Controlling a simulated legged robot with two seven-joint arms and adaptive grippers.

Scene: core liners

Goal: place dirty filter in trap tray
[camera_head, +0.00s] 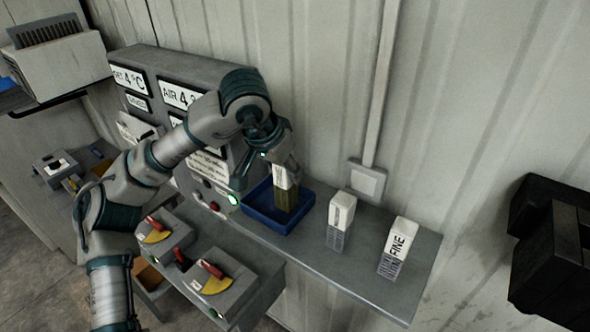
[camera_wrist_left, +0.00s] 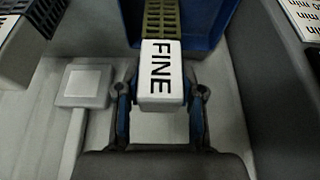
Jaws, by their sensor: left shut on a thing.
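The dirty filter (camera_head: 286,198) has a white top and a brownish-yellow mesh body. My left gripper (camera_head: 284,166) is shut on its white top and holds it upright over the blue trap tray (camera_head: 258,214). I cannot tell whether its lower end touches the tray floor. In the left wrist view the white top of the filter (camera_wrist_left: 161,75) reads FINE and sits between the fingers of my left gripper (camera_wrist_left: 160,105). The yellowish mesh runs into the blue tray (camera_wrist_left: 222,22). My right gripper is not in view.
Two filters with white tops and grey mesh stand on the shelf right of the tray: one (camera_head: 340,222), and another marked FINE (camera_head: 397,248). A grey panel with displays (camera_head: 180,92) stands behind my arm. Red-handled valve boxes (camera_head: 212,280) lie in front. A wall switch (camera_head: 366,181) is behind.

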